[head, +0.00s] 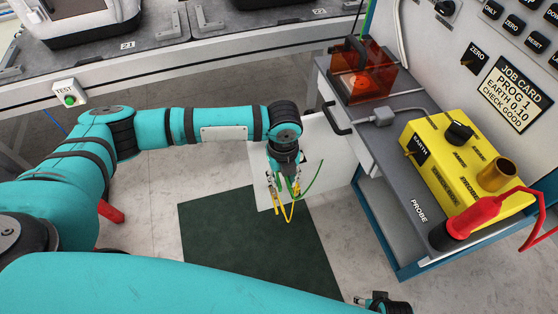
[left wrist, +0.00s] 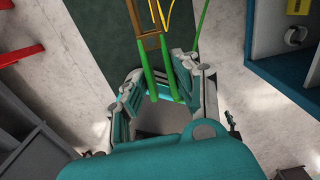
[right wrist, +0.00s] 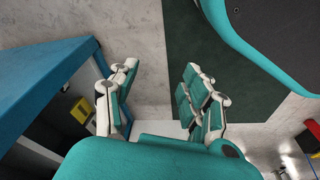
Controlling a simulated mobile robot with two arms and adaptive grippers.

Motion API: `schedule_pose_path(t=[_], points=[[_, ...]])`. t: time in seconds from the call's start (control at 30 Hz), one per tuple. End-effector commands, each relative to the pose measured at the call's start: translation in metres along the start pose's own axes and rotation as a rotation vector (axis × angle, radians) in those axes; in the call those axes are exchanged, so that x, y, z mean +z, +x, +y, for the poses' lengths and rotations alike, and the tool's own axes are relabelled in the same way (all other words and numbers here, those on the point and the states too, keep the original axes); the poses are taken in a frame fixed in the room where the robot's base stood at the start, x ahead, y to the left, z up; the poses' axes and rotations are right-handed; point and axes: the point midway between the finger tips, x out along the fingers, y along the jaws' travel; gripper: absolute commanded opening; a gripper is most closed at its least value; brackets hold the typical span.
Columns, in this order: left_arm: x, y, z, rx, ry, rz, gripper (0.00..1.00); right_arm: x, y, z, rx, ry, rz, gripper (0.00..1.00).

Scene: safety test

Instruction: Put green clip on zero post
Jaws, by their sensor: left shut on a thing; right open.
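My left gripper (head: 279,184) is shut on the green clip and holds it in the air, left of the bench. In the left wrist view the green clip (left wrist: 153,86) has two green handles between the fingers (left wrist: 158,72) and a brass-coloured body pointing away. Yellow and green leads hang by it. A ZERO label (head: 479,54) is on the upright grey panel, with a small dark peg-like part at its lower left; I cannot tell its exact shape. My right gripper (head: 383,303) is low at the bottom edge; in the right wrist view it is open and empty (right wrist: 160,88).
A yellow tester (head: 450,165) with a brass cylinder (head: 496,176) stands on the bench. A red probe (head: 474,215) lies at its front. An orange transparent box (head: 362,72) and a grey plug (head: 383,116) are farther back. A drawer handle (head: 335,118) juts from the bench's left side.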

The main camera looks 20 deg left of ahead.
Motion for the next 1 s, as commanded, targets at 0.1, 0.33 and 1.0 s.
schedule_pose_path(t=[0.1, 0.33, 1.0], points=[[-0.037, -0.005, 0.004, 0.001, 0.008, 0.005, 0.02, 0.011, 0.011, -0.001, -0.001, -0.002, -0.011, 0.48], [-0.083, -0.008, 0.01, 0.0, 0.003, 0.003, 0.02, 0.027, 0.027, -0.002, -0.003, -0.004, -0.022, 0.48], [-0.116, -0.01, 0.014, 0.002, 0.001, 0.001, 0.02, 0.059, 0.049, -0.003, -0.005, -0.01, -0.043, 0.48]])
